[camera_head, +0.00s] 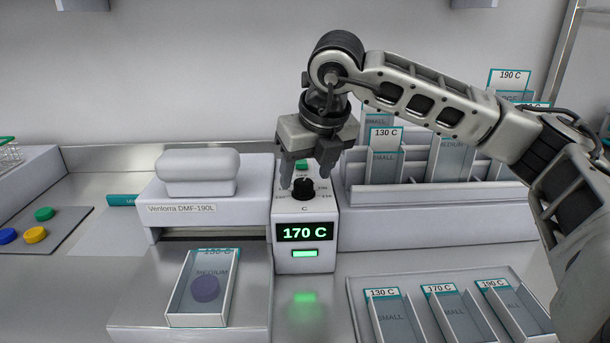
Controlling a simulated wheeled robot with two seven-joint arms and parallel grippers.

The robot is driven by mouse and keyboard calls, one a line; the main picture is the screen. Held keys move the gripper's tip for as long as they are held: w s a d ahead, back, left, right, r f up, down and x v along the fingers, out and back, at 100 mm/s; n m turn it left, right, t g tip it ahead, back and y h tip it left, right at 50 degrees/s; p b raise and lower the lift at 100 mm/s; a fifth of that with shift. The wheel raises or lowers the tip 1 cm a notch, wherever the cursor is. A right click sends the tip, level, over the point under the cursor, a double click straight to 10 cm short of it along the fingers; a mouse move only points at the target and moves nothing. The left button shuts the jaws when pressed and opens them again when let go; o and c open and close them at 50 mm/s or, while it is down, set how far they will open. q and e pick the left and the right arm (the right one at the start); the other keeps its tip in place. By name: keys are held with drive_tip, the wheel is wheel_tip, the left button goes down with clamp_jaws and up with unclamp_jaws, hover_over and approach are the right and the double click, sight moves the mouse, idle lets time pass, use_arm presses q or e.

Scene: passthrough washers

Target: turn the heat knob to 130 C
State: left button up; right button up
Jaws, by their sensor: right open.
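The heat knob (302,188) is a black dial on the sloped top of the white control box (284,261). The display (307,232) below it reads 170 C in green. A lit green bar (305,254) is under the display. My right gripper (303,180) comes down from above with its fingers apart, one on each side of the knob. I cannot tell whether the fingers touch it. The dial's small markings are partly hidden and hard to read. My left gripper is not in view.
The press (208,196) stands left of the control box. A card rack (410,197) stands behind right, and a tray of labelled sleeves (358,300) lies front right.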

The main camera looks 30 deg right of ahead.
drive_tip(key=shift+x, duration=1)
drive_tip(key=c, duration=1)
